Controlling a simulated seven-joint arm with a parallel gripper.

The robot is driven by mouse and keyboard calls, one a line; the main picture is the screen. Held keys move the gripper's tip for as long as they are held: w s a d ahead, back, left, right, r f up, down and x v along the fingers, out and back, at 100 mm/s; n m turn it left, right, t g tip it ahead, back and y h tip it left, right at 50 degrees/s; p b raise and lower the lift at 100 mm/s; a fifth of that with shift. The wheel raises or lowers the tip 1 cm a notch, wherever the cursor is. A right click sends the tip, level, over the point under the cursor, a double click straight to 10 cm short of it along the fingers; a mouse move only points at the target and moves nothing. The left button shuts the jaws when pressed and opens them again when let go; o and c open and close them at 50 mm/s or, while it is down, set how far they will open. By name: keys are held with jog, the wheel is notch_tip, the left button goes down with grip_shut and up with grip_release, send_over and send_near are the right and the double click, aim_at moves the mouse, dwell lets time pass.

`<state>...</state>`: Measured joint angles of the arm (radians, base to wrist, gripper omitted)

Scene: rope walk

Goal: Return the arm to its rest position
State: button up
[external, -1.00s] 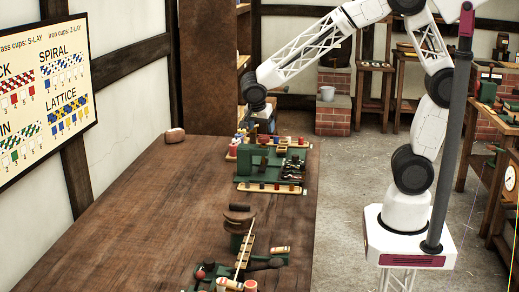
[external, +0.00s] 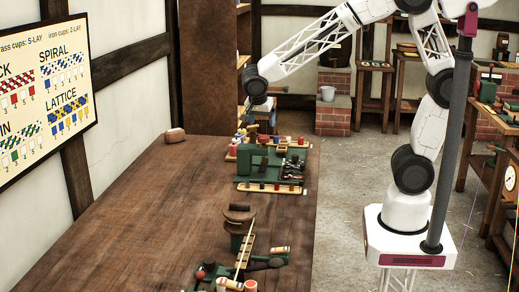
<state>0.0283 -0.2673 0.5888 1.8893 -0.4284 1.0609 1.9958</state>
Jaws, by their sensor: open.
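My arm reaches from its white base at the right over to the far end of the long wooden table (external: 130,215). My gripper (external: 260,122) hangs below the dark wrist joint, above the far end of the table. It is small in this view, and its fingers are hard to make out against the background. It is open, and I see nothing held in it. Just below and in front of it is the green machine (external: 258,168) with wooden strips carrying red and dark spools.
A second green device with a round brown top (external: 239,212) stands at the near end of the table. A tall brown cabinet (external: 208,70) stands behind. The table's left half is clear.

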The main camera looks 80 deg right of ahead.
jog(key=s+a+r+n+t+y, duration=0.1)
jog(key=s+a+r+n, duration=0.1)
jog(key=s+n, duration=0.4)
jog(key=s+a+r+n+t+y, duration=0.1)
jog(key=s+a+r+n, duration=0.2)
jog(key=s+n, duration=0.4)
jog(key=s+a+r+n+t+y, duration=0.1)
jog(key=s+n, duration=0.6)
jog(key=s, duration=0.8)
notch_tip(320, 180, up, 2)
jog(key=shift+a+r+t+y, duration=0.1)
jog(key=shift+a+t+y, duration=0.3)
jog(key=shift+a+y, duration=0.35)
jog(key=shift+a+h, duration=0.1)
jog(key=shift+h, duration=0.15)
dwell(0.5)
